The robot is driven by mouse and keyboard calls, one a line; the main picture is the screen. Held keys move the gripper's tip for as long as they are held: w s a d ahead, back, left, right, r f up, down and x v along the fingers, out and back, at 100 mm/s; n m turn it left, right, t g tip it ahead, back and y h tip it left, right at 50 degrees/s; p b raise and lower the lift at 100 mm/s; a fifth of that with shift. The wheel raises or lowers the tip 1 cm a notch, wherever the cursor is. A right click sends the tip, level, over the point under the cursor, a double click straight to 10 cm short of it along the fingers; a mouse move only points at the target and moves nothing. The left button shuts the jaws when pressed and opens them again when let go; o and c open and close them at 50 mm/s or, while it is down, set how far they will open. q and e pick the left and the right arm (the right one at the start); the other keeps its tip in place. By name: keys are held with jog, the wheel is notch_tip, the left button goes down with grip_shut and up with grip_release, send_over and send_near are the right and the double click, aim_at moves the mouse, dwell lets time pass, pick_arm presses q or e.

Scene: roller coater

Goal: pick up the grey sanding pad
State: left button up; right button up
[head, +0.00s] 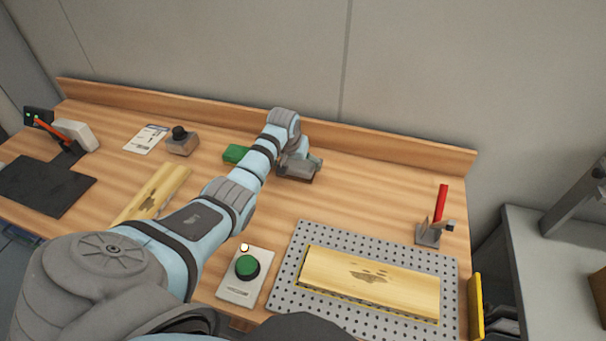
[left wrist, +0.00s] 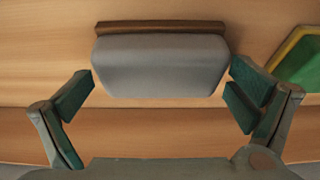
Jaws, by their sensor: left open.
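The grey sanding pad (left wrist: 160,65) shows in the left wrist view as a smooth grey block with a brown layer along its far edge. My left gripper (left wrist: 162,82) is open, with one finger on each side of the pad and a gap visible at the left. The pad is not held. In the head view my left gripper (head: 299,166) is low over the back middle of the table and hides most of the pad. Whether the fingers touch the pad is unclear. My right gripper is not in view.
A green block (head: 236,154) lies just left of the gripper, also at the right in the wrist view (left wrist: 302,62). A wooden back rail (head: 390,147) runs behind. A perforated plate (head: 285,284) with a board (head: 340,275) and a green-button box (head: 240,290) stand in front.

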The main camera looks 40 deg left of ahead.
aim_at(296, 162)
pick_arm(q)
jog(key=shift+a+f, duration=0.1)
jog(key=shift+f, duration=0.5)
jog(key=shift+r, duration=0.4)
jog(key=c, duration=1)
pick_arm(e)
jog(key=shift+s+f, duration=0.35)
jog(key=shift+f, duration=0.1)
pick_arm(q)
notch_tip(296, 162, up, 20)
jog(key=shift+p, duration=0.8)
pick_arm(e)
jog(key=shift+r, duration=0.6)
